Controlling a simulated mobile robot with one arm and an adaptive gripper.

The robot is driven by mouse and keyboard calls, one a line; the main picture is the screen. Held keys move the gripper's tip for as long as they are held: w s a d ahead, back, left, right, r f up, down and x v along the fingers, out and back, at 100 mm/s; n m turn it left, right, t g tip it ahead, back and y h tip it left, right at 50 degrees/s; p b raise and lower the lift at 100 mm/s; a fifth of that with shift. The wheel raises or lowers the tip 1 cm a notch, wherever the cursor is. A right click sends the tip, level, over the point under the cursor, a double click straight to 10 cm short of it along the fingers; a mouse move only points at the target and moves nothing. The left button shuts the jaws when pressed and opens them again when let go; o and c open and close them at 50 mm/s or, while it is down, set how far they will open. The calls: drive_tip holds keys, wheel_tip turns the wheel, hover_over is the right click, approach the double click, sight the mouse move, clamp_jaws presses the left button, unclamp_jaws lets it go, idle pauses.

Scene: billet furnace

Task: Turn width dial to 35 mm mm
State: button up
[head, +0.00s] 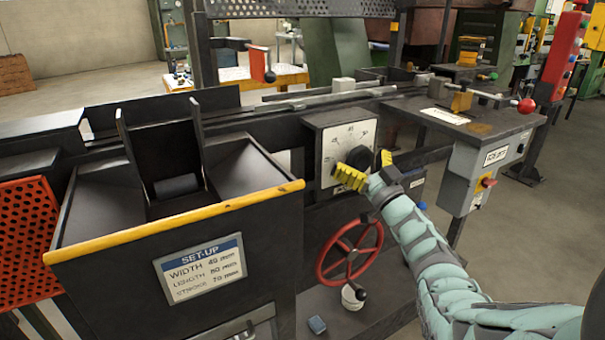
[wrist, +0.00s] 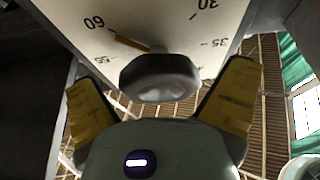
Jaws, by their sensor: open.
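The width dial has a pale square face with printed numbers (head: 333,142) and a dark round knob (wrist: 160,78). In the wrist view the face shows 60 and 55 on the left and 30 and 35 on the right. A yellow pointer (wrist: 131,43) runs from the knob toward the 60 mark. My gripper (head: 367,169) is at the dial, with its yellow fingers apart. In the wrist view the open fingers (wrist: 162,103) are on either side of the knob, with gaps visible. In the head view the gripper hides the lower part of the dial.
A red handwheel (head: 349,250) is below the dial. A dark hopper with a yellow edge (head: 180,224) and a SET-UP placard (head: 200,268) stands at left. A grey control box (head: 478,180) and a table with a red-knobbed lever (head: 526,106) are at right.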

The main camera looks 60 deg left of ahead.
drive_tip(key=shift+s+a, duration=0.1)
drive_tip(key=c, duration=1.2)
